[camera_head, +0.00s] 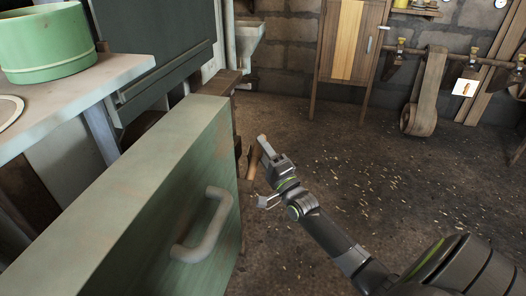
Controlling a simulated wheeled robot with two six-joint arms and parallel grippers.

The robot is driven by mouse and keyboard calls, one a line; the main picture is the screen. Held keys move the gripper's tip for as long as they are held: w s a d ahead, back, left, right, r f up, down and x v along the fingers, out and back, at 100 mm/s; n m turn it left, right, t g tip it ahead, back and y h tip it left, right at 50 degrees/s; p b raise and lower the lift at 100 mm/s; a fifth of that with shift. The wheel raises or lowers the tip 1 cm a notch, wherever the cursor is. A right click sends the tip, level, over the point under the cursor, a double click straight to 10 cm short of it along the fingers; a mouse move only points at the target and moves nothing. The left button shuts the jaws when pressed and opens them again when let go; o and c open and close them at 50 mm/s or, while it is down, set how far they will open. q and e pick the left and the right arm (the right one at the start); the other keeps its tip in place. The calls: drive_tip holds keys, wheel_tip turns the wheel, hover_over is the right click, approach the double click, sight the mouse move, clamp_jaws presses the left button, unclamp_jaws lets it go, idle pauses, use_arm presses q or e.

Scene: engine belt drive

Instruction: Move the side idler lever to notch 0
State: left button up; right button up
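No side idler lever or notch markings can be made out in this view. My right gripper (265,148) is just beyond the right end of a green metal box (150,210) with a grey handle (205,225). It points up and to the left in the picture, near a brown wooden piece (243,160) partly hidden behind the box. My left gripper is not in view.
A pale bench (75,100) with a green drum (48,40) stands at the left. A wooden cabinet (350,40) stands at the back wall. A brown belt (428,90) hangs from a rail at the right. The floor (340,150) between is clear apart from scattered chips.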

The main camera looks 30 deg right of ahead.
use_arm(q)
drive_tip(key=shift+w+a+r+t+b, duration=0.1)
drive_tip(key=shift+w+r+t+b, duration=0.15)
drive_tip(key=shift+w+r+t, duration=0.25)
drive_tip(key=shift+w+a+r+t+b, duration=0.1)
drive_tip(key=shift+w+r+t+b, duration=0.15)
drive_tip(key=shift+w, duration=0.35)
use_arm(e)
drive_tip(key=v, duration=1.7)
drive_tip(key=shift+s+f, duration=0.15)
